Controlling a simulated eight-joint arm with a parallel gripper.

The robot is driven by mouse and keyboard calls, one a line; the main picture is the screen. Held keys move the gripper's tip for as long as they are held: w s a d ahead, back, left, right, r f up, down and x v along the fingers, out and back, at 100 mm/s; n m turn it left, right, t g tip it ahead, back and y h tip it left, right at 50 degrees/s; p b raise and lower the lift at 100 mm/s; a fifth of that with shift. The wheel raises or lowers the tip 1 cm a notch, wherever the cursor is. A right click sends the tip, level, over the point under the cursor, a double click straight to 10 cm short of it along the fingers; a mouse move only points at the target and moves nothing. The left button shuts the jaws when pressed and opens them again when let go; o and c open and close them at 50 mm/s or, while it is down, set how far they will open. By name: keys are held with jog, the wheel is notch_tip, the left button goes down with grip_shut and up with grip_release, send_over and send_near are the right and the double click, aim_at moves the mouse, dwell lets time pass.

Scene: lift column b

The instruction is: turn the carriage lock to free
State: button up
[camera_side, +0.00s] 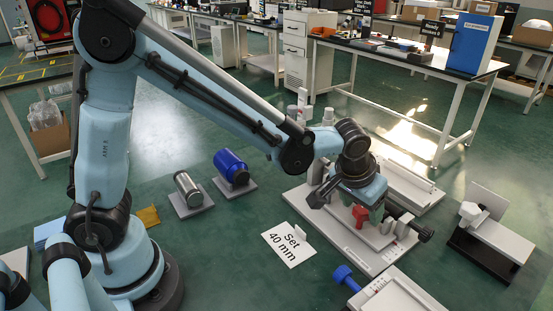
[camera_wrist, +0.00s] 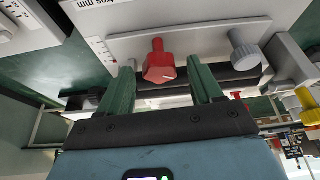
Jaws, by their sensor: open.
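A red knob (camera_wrist: 158,68) with a short stem and a pale mark on its face, apparently the carriage lock, shows in the wrist view on a pale plate. It also shows in the side view (camera_side: 361,215) on the white-based fixture (camera_side: 372,257). My gripper (camera_wrist: 160,74) is open, with one green finger on each side of the red knob. Gaps show between the knob and both fingers in that view; I cannot tell the depth. In the side view my gripper (camera_side: 362,206) is at the red knob and partly hides the carriage. No free or locked lettering is readable.
A grey knob (camera_wrist: 244,50) sits right of the red one. A black knob (camera_side: 425,234) ends the fixture. A "Set 40 mm" card (camera_side: 289,245) lies left of it. A fixture with a blue knob (camera_side: 343,274) is in front, and a black-and-white stand (camera_side: 490,235) is at right.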

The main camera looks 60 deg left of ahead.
jog(key=shift+f, duration=0.1)
jog(key=shift+c, duration=0.3)
jog(key=c, duration=1)
jog(key=shift+d+n+y, duration=0.1)
jog(key=shift+n+y, duration=0.4)
jog(key=shift+n, duration=1)
jog(key=o, duration=1.1)
jog(key=shift+c, duration=0.2)
jog(key=v, duration=1.2)
jog(key=shift+w, duration=0.2)
